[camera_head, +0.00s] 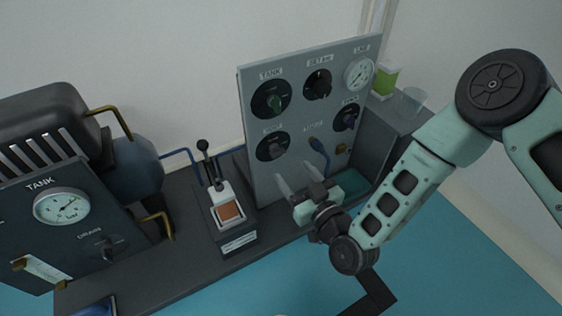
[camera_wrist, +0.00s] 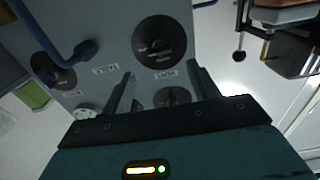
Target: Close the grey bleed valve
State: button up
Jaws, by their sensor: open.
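A round black dial with a dark grey handle (camera_head: 272,147) sits at the lower left of the upright grey panel (camera_head: 300,190). I take it for the grey bleed valve, but its label is too small to read. In the wrist view, this dial (camera_wrist: 160,42) seems to be the large one at the top, beyond my fingertips. My gripper (camera_head: 300,184) is open and empty, in front of the panel's lower part and below the dial, apart from it. Its two fingers (camera_wrist: 160,80) point toward the panel in the wrist view.
A blue hose (camera_head: 320,148) juts out near my gripper. A small stand with levers (camera_head: 227,210) is at left.

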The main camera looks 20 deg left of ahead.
aim_at(280, 155)
jog(key=b+x, duration=0.1)
jog(key=x, duration=0.2)
jog(key=b+x, duration=0.1)
jog(key=x, duration=0.2)
jog(key=shift+f+b, duration=0.2)
jog(key=shift+b, duration=0.1)
jog(key=shift+x, duration=0.8)
jog(key=shift+r, duration=0.2)
jog(key=shift+c, duration=0.3)
jog(key=c, duration=0.9)
